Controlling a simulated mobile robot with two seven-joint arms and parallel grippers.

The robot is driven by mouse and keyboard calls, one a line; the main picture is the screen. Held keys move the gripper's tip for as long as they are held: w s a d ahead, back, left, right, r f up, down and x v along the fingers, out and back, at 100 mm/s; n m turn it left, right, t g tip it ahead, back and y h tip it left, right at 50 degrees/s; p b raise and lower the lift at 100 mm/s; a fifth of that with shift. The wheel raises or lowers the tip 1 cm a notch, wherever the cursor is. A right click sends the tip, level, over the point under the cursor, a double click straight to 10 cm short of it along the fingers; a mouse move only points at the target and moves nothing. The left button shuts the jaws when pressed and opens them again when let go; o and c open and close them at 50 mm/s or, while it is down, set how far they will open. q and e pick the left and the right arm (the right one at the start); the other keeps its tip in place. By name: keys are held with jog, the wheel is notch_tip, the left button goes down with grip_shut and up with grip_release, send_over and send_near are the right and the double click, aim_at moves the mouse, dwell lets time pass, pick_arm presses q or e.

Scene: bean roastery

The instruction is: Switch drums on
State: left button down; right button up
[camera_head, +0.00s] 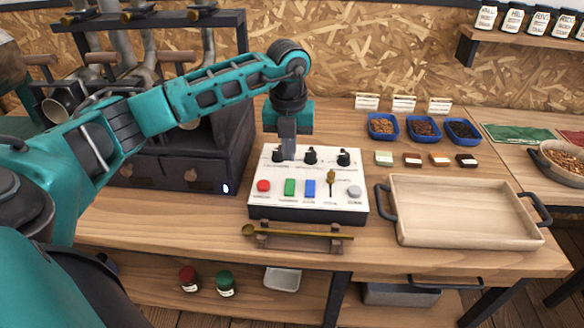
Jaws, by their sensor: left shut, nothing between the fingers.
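A white control box (309,203) stands on the wooden table in the middle of the view. Its back row has black knobs, including a middle one (310,156) and a right one (344,158). My right gripper is not in view.
A dark roaster (172,160) with a small blue light stands left of the box. A wooden tray (462,207) with dark handles is at the right. A brass scoop (300,233) lies on a small rack in front of the box. Blue bean bowls (424,128) stand behind.

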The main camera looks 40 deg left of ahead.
pick_arm(q)
notch_tip(320, 180, up, 5)
jog(key=shift+s+r, duration=0.1)
dwell(0.3)
jog(key=b, duration=0.9)
jog(key=shift+t, duration=0.4)
